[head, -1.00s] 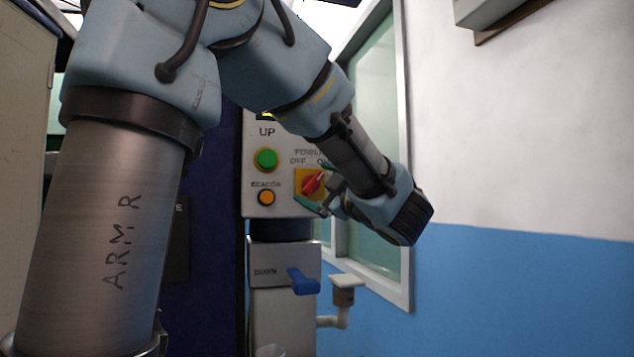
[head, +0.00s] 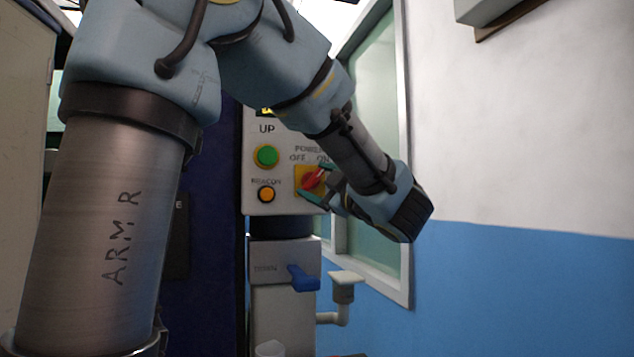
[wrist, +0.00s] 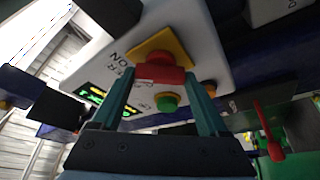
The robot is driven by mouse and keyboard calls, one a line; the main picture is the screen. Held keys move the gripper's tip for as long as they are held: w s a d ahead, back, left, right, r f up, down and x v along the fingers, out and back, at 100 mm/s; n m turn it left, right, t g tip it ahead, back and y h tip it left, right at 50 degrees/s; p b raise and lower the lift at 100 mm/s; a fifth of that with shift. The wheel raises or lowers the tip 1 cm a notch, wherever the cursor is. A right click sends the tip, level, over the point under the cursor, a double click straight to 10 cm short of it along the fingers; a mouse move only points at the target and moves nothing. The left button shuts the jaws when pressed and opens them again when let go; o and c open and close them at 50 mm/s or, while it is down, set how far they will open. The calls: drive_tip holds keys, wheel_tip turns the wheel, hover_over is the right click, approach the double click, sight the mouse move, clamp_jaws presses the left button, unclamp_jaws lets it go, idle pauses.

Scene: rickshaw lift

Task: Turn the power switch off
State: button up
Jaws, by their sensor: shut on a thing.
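The red power switch knob (head: 312,178) sits on a yellow plate (head: 300,188) at the right of the grey control panel, below the OFF and ON labels. Its handle slants up to the right, towards ON. My gripper (head: 319,184) reaches it from the right, with its green fingers at the knob. In the wrist view the knob (wrist: 160,74) lies between the tips of my gripper (wrist: 160,80), one finger on each side, shut on it. The fingers hide part of the knob and plate in the head view.
The panel has a green UP button (head: 266,156) and an orange BEACON button (head: 266,194) left of the switch. A blue lever (head: 303,279) sticks out below. A window frame (head: 405,150) and wall stand close on the right.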

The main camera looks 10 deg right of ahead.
drive_tip(key=shift+f+b, duration=0.1)
drive_tip(key=shift+b, duration=0.25)
drive_tip(key=shift+f+n+b, duration=0.1)
drive_tip(key=shift+n+b, duration=0.65)
drive_tip(key=shift+n, duration=0.05)
drive_tip(key=n+g+b, duration=0.1)
drive_tip(key=n+b, duration=0.1)
drive_tip(key=b, duration=0.1)
drive_tip(key=shift+n, duration=0.3)
drive_tip(key=n+g+b, duration=0.1)
drive_tip(key=n+b, duration=0.2)
drive_tip(key=shift+n+g+b, duration=0.3)
drive_tip(key=shift+g+b, duration=0.1)
drive_tip(key=n+b, duration=0.1)
drive_tip(key=n, duration=0.1)
drive_tip(key=n+g+b, duration=0.1)
drive_tip(key=n+b, duration=0.1)
drive_tip(key=shift+r+h, duration=0.2)
drive_tip(key=shift+h, duration=0.2)
drive_tip(key=shift+r+n+g+h+b, duration=0.15)
drive_tip(key=shift+n+g+h+b, duration=0.55)
drive_tip(key=shift+n+b, duration=0.7)
drive_tip(key=shift+n, duration=0.3)
